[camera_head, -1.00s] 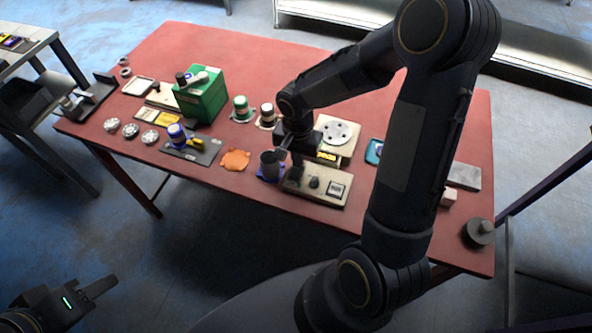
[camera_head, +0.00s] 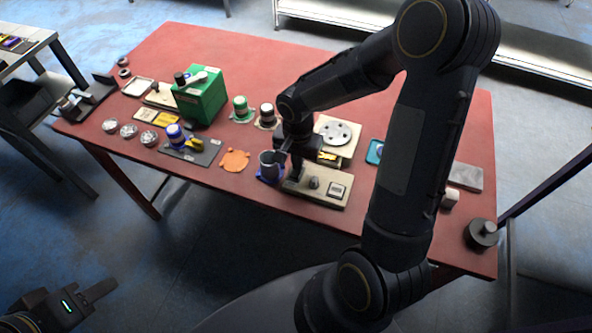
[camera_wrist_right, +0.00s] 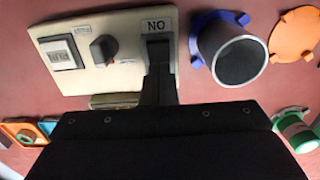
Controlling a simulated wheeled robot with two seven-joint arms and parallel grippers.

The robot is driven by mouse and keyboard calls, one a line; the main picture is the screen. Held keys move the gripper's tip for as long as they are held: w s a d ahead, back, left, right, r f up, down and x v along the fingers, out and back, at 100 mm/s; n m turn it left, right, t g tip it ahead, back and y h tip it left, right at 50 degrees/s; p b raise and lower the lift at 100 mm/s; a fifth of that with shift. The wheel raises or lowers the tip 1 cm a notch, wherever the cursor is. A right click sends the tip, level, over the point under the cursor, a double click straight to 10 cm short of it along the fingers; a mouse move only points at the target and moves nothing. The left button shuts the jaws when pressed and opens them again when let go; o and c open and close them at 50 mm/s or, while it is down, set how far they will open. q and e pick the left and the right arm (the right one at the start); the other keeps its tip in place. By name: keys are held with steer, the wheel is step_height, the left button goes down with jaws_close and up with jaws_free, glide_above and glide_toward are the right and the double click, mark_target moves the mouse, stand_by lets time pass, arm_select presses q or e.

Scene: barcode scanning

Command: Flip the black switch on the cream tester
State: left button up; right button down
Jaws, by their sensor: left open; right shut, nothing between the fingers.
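The cream tester (camera_head: 325,197) lies flat near the table's front edge, with a black knob (camera_head: 314,183) and a square display (camera_head: 336,189). In the right wrist view the cream tester (camera_wrist_right: 84,25) shows its knob (camera_wrist_right: 103,48), display (camera_wrist_right: 60,54) and a white label (camera_wrist_right: 157,25) reading ON upside down. My right gripper (camera_wrist_right: 158,50) is shut and empty, its tips over the panel just by that label. The black switch is not clearly told apart from the dark fingers; contact cannot be told. My left gripper (camera_head: 98,292) is open, off the table at the lower left.
A dark cup (camera_head: 268,167) in a blue holder stands close left of the tester; it also shows in the right wrist view (camera_wrist_right: 240,62). An orange disc (camera_head: 234,160) lies further left. A cream device with a round plate (camera_head: 337,132) stands behind. A green box (camera_head: 201,98) stands at the back left.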

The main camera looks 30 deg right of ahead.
steer(key=shift+r+p, duration=2.15)
steer(key=shift+r, duration=1.3)
steer(key=s+a+r+n+t+y, duration=0.2)
steer(key=s+r+n, duration=0.2)
steer(key=s+r, duration=0.3)
steer(key=s+a+r+n+t+y, duration=0.1)
steer(key=s+a+r+n+t, duration=0.1)
steer(key=s+r, duration=0.5)
steer(key=s+n+t, duration=0.1)
steer(key=s+n, duration=0.1)
steer(key=s, duration=0.1)
steer(key=shift+t+y, duration=0.3)
steer(key=shift+y, duration=0.1)
steer(key=shift+r, duration=0.1)
